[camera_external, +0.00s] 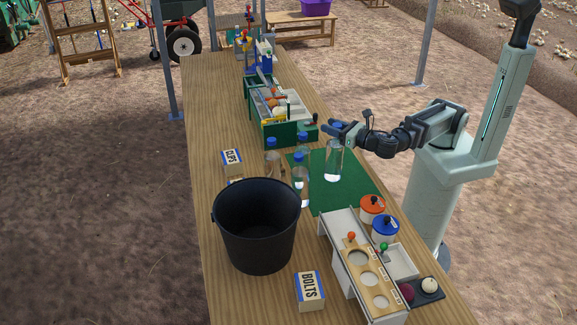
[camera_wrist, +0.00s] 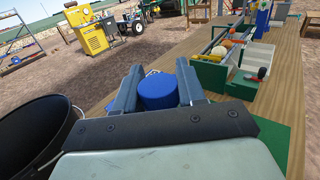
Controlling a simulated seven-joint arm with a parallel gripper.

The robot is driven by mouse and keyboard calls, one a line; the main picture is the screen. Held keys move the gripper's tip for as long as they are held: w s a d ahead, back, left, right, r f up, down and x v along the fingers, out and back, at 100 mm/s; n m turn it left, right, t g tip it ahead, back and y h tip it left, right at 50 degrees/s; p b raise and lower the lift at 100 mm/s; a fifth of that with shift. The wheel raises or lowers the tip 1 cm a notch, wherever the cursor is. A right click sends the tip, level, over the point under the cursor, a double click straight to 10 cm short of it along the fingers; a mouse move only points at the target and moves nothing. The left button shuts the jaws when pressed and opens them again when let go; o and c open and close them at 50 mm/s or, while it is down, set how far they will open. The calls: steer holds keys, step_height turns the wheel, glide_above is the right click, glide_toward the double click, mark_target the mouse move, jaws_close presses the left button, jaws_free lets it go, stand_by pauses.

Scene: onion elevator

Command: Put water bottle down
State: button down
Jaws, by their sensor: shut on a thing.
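My gripper (camera_external: 336,130) is shut on the blue cap of a clear water bottle (camera_external: 334,164). In the wrist view the cap (camera_wrist: 158,92) sits between the two fingers (camera_wrist: 158,85). The bottle is upright over the green mat (camera_external: 338,195). I cannot tell whether its base touches the mat.
A black bucket (camera_external: 257,235) stands front left, with a CLIPS box (camera_external: 232,161) behind it and a BOLTS box (camera_external: 309,290) in front. A grey sorter (camera_external: 345,268) and orange- and blue-lidded jars fill the front right. A green-framed machine (camera_external: 282,134) stands behind. The mat's middle is clear.

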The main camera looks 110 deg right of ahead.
step_height(320, 180, up, 18)
steer(key=w+a, duration=0.4)
steer(key=w, duration=0.6)
steer(key=w+a+n+t+y, duration=0.1)
steer(key=w+a, duration=0.3)
steer(key=w, duration=0.6)
steer(key=w+a, duration=0.3)
steer(key=w, duration=0.8)
step_height(320, 180, down, 23)
steer(key=shift+s, duration=0.3)
stand_by(0.4)
steer(key=shift+a+f, duration=0.1)
steer(key=shift+f, duration=0.6)
steer(key=c, duration=0.7)
jaws_free()
steer(key=shift+o, duration=0.2)
